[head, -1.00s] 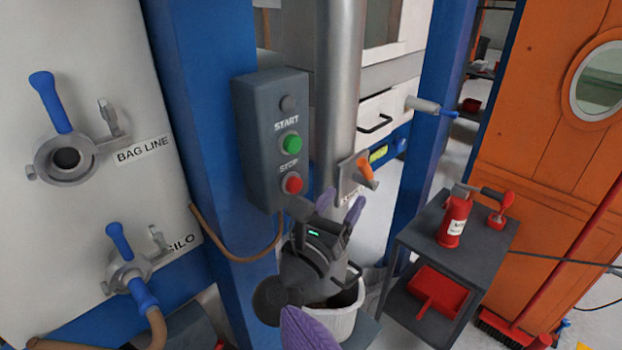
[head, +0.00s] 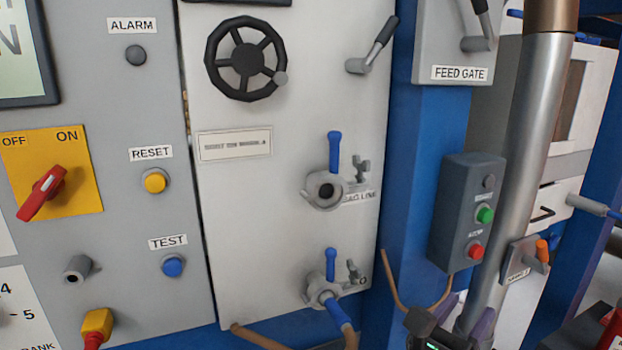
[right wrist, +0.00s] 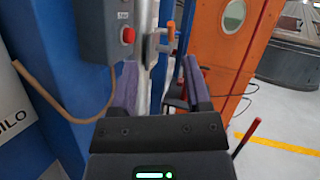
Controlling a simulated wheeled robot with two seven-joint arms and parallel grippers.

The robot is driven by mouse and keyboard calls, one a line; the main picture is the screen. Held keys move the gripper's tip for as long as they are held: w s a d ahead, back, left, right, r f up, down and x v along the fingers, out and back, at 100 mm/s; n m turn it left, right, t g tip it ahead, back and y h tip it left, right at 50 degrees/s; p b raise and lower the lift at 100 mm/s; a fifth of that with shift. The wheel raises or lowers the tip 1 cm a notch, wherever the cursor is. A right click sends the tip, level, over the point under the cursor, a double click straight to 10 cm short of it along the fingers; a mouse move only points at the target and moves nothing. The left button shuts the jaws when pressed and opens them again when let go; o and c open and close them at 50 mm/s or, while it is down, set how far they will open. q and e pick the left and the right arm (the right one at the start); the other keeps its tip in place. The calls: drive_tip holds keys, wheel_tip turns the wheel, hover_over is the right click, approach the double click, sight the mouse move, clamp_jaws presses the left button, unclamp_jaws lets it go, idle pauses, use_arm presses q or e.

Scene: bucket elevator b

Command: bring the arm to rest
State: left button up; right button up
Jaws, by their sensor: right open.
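My right gripper (head: 466,311) shows at the bottom edge of the head view, below the start/stop box, and most of its arm is cut off. In the right wrist view the gripper (right wrist: 160,82) has two purple fingers standing apart with nothing between them. It points toward the sample spout (right wrist: 154,48) with the orange handle, which lies beyond the fingers. I cannot tell the exact gap to it. The left gripper is not in view.
The grey start/stop box (head: 467,212) on the blue post (head: 396,150) and the steel pipe (head: 523,150) are close to the right gripper. A brown hose (right wrist: 62,98) hangs at left. The orange door (right wrist: 222,50) and open floor (right wrist: 285,110) lie to the right.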

drive_tip(key=a+n+t+y, duration=0.45)
drive_tip(key=n+y, duration=0.35)
drive_tip(key=n, duration=0.3)
drive_tip(key=a+n+t+y, duration=0.45)
drive_tip(key=n+y, duration=0.35)
drive_tip(key=n, duration=0.2)
drive_tip(key=s+a+f+n+g+y, duration=0.3)
drive_tip(key=f+n+g+y, duration=0.15)
drive_tip(key=n, duration=0.35)
drive_tip(key=s+a+f+n+g+y, duration=0.25)
drive_tip(key=f+n+g+y, duration=0.2)
drive_tip(key=n, duration=0.35)
drive_tip(key=s+d+f+n+g+h, duration=0.4)
drive_tip(key=s+d+f+g, duration=0.15)
drive_tip(key=s, duration=0.35)
drive_tip(key=s+d+f+n+g+h, duration=0.4)
drive_tip(key=s+f+g, duration=0.25)
drive_tip(key=s, duration=0.35)
wheel_tip(320, 180, down, 17)
drive_tip(key=s, duration=0.1)
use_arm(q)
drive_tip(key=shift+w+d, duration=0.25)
use_arm(e)
drive_tip(key=s+d+f+n+g, duration=0.1)
drive_tip(key=s+d+f, duration=0.2)
drive_tip(key=s+f, duration=0.8)
drive_tip(key=s, duration=0.3)
drive_tip(key=shift+s+d+f+g, duration=0.15)
drive_tip(key=shift+s+f+g, duration=0.15)
drive_tip(key=shift+s+f, duration=0.05)
